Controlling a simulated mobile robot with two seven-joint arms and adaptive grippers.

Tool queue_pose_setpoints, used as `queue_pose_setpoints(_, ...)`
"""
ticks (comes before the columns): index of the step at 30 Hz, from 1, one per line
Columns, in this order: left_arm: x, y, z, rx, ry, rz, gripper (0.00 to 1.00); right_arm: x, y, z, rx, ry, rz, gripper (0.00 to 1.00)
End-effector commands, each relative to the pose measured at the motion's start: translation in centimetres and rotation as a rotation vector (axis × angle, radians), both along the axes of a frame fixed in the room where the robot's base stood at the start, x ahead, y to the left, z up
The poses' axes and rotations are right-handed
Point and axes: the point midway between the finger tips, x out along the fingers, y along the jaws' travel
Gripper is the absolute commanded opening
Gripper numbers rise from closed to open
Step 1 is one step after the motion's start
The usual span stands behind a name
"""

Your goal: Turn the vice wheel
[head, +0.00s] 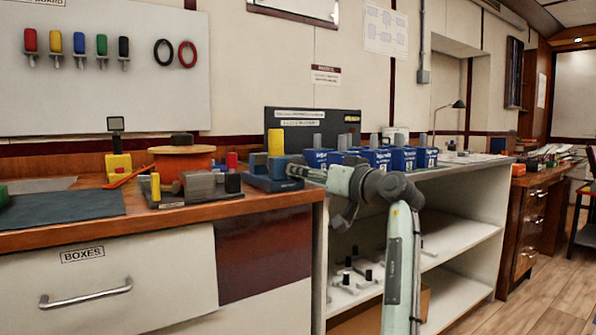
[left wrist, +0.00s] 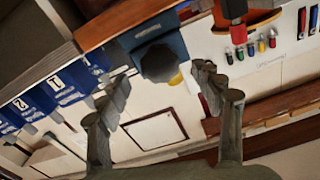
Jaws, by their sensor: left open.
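The blue vice (head: 270,184) stands at the bench's right end, with a yellow block (head: 276,142) upright at its top. In the left wrist view the blue vice body (left wrist: 172,40) appears upside down, with a dark, many-sided wheel (left wrist: 160,63) facing the camera. My left gripper (head: 302,173) is just right of the vice in the head view. In the left wrist view its open fingers (left wrist: 163,76) lie either side of the wheel, with nothing between them; contact with it cannot be told. The wheel is not clear in the head view. My right gripper is not in view.
Blue numbered boxes (head: 402,158) stand on the shelf top right of the vice. A grey block (head: 200,185) and an orange round thing (head: 180,160) stand left of it. A tool board (head: 105,95) hangs behind. The dark mat (head: 65,210) is mostly bare.

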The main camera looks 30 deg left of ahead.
Motion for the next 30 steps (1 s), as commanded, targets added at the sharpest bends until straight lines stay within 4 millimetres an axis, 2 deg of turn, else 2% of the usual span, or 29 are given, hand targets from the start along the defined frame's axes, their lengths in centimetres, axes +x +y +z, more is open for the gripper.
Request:
queue_pose_setpoints(3, 0.8, 2.0, 0.0, 0.0, 0.0, 0.002, 0.66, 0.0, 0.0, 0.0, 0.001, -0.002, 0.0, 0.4)
queue_pose_setpoints(9, 1.6, 3.9, 0.0, 0.0, 0.0, 0.001, 0.66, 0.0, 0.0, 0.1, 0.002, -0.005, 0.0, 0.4)
queue_pose_setpoints(19, 1.8, 4.4, 0.0, 0.0, 0.0, -0.001, 0.66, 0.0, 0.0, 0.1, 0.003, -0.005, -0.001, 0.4)
queue_pose_setpoints(30, 1.8, 4.3, 0.0, 0.0, 0.0, -0.001, 0.21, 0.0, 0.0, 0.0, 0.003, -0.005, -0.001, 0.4)
